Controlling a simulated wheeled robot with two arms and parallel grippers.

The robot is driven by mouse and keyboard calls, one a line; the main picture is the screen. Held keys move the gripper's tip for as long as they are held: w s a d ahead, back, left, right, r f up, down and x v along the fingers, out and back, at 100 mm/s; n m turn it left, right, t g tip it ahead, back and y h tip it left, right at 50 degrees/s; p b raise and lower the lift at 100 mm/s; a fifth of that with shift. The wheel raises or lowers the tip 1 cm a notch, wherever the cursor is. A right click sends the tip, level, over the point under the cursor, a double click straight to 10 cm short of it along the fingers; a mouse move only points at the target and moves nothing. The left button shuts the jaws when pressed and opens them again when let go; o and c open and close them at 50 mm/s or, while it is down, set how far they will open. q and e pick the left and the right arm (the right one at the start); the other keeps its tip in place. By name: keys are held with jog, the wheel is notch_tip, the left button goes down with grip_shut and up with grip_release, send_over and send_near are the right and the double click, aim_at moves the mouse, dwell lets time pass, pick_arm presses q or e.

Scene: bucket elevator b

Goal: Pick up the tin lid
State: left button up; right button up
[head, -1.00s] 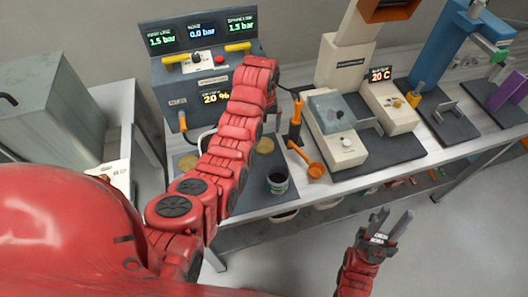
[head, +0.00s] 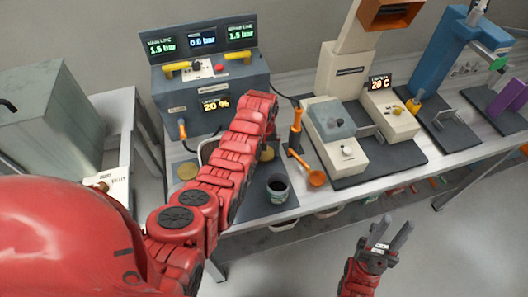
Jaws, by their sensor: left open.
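Two flat gold-coloured discs lie on the dark mat (head: 247,206) of the bench. One disc (head: 188,171) is left of my left arm, and the other disc (head: 267,153) is partly covered by the arm. I cannot tell which is the tin lid. An open dark tin (head: 278,190) with a pale label stands upright near the mat's front. My left arm reaches across the mat toward the grey console, and its wrist and forearm hide the left gripper. My right gripper (head: 394,228) is open and empty, in front of the bench over the floor.
A grey console (head: 208,95) with pressure displays and yellow handles stands behind the mat. An orange-handled tool (head: 296,130) and orange scoop (head: 315,178) are right of the tin. A cream machine (head: 340,145) stands further right. A grey metal cabinet (head: 55,115) is at left.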

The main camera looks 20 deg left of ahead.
pick_arm(q)
jog(key=shift+c, duration=0.3)
jog(key=c, duration=0.9)
jog(key=shift+r, duration=0.15)
